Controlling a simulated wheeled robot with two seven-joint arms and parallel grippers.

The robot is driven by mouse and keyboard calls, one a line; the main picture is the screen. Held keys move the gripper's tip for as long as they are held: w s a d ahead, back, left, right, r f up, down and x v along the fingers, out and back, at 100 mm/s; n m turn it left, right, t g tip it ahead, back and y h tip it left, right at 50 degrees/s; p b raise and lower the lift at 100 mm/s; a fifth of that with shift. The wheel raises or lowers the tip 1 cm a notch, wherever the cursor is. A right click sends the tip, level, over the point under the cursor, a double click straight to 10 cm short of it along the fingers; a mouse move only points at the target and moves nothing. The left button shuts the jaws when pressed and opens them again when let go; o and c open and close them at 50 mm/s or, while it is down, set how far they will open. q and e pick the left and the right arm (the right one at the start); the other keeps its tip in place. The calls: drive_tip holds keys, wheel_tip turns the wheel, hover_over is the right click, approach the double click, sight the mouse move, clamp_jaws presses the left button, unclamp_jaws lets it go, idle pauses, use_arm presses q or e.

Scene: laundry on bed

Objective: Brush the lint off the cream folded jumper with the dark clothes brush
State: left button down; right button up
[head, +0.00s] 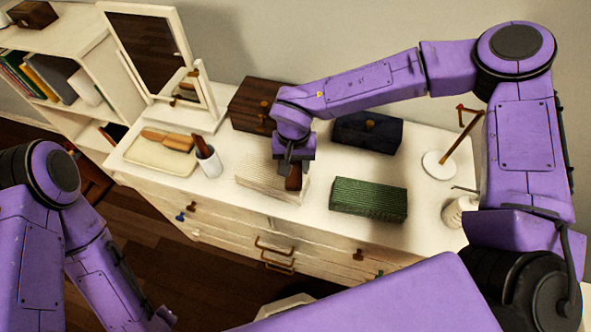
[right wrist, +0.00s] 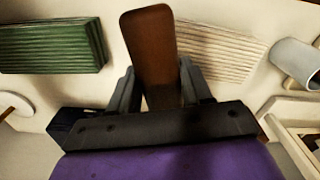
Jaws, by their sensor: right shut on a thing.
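The cream folded jumper (head: 254,172) lies ribbed and flat on the white dresser top. My right gripper (head: 291,170) is above its right end, pointing down, shut on the dark brown clothes brush (head: 293,181). In the right wrist view the brush (right wrist: 150,50) stands out between the two fingers (right wrist: 158,92), with the cream jumper (right wrist: 225,52) beside and behind it. I cannot tell whether the brush touches the jumper, and I see no lint clearly. My left arm is at the lower left; its gripper is out of view.
A green folded garment (head: 368,200) lies right of the jumper. A white cup (head: 209,164) and a tray (head: 150,158) with a wooden brush stand left. A stand (head: 440,163) is at right.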

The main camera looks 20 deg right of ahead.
drive_tip(key=shift+r, duration=0.35)
drive_tip(key=shift+r, duration=0.1)
drive_tip(key=shift+r, duration=1.45)
